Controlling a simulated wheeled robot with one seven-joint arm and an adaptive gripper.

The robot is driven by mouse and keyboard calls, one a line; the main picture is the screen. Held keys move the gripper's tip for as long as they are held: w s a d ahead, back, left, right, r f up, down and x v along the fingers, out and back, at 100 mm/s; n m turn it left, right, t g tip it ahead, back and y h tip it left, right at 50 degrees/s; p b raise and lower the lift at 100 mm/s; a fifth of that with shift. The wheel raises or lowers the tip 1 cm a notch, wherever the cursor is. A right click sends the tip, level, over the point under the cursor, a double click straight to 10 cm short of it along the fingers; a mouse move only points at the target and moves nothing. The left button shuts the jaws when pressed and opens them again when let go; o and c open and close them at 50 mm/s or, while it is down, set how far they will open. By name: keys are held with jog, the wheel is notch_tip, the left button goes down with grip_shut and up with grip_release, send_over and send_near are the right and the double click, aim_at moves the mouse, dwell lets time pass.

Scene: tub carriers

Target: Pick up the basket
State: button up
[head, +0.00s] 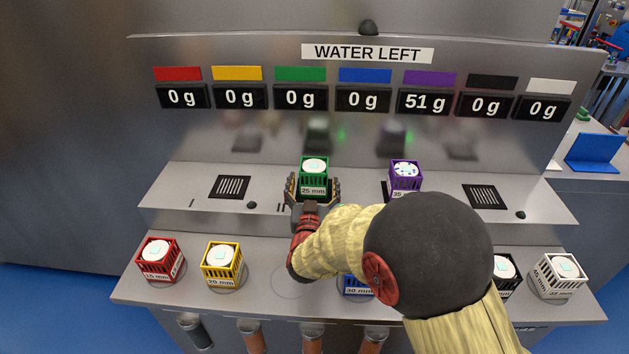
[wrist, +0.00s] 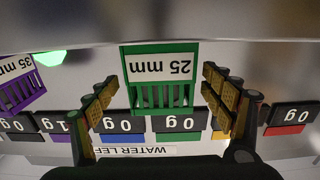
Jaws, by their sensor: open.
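The green basket (head: 313,175), labelled 25 mm with a white round piece in it, is upright at the upper ledge by the II mark. It also shows in the wrist view (wrist: 162,95), upside down in the picture. My gripper (head: 313,188) is open, with one finger on each side of the green basket. In the wrist view my gripper (wrist: 162,90) has a narrow gap between each finger and the basket. The purple basket (head: 405,174), labelled 35 mm, is at the ledge to the right. My arm hides part of its surroundings.
Red (head: 160,260), yellow (head: 222,264), blue (head: 356,285), black (head: 504,276) and white (head: 559,276) baskets stand on the lower counter. An empty ring (head: 291,280) lies beside yellow. Drain grates (head: 230,187) are at the ledge's sides. The purple display (head: 424,102) reads 51 g; others read 0 g.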

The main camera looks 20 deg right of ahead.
jog(key=x, duration=0.3)
jog(key=shift+w+b, duration=0.2)
jog(key=shift+b, duration=0.2)
jog(key=shift+c, duration=1.2)
jog(key=c, duration=1.5)
jog(key=shift+r, duration=0.15)
jog(key=shift+c, duration=0.5)
